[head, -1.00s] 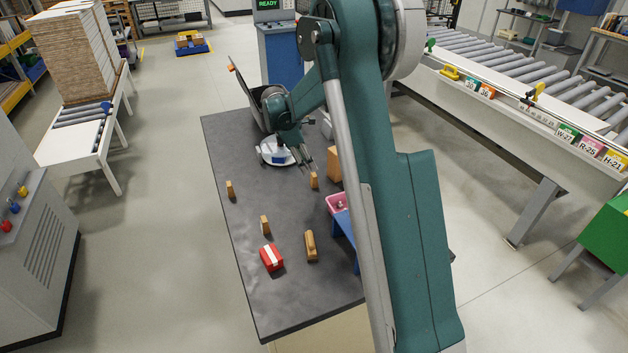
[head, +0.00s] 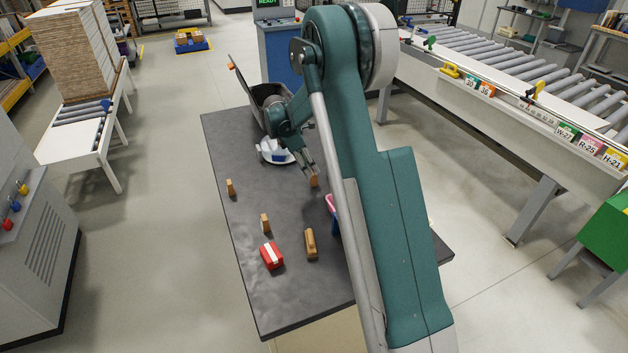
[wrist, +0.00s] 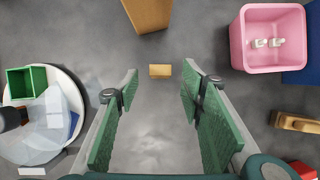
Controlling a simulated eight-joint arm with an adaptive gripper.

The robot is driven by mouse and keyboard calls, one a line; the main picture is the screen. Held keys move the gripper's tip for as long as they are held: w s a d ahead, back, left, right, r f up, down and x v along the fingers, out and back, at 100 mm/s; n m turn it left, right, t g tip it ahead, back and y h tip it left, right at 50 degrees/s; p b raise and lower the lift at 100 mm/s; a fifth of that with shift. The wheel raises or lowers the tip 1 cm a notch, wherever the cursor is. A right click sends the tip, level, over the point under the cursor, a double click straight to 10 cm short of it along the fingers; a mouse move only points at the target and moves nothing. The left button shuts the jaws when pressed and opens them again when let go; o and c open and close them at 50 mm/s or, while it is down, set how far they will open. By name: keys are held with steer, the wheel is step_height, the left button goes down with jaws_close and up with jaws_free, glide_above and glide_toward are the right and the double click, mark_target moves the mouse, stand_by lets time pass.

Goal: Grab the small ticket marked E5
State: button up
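I cannot read the mark E5 anywhere, and no ticket can be made out on the dark table (head: 225,150). My gripper (wrist: 160,88) is open and empty, pointing down at the table. It also shows in the head view (head: 311,168), close to a small wooden block (head: 314,182). In the wrist view a small wooden block (wrist: 160,71) lies just past and between the fingertips. Legible tags hang on the conveyor rail: a green W-27 tag (head: 566,133), a pink R-25 tag (head: 590,145) and a yellow H-21 tag (head: 614,158).
A pink bin (wrist: 240,40) holds small white pieces. A white round plate (wrist: 75,90) carries a green box (wrist: 27,80) and a clear piece. A larger wooden block (wrist: 148,12), a red-and-white block (head: 271,256) and wooden pieces stand around. The table's left side is mostly clear.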

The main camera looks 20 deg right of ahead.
mark_target(314, 176)
steer(key=shift+d+f, duration=0.25)
steer(key=shift+f, duration=0.35)
steer(key=shift+f, duration=0.15)
steer(key=shift+b+x, duration=0.4)
steer(key=shift+x, duration=2.05)
steer(key=c, duration=0.8)
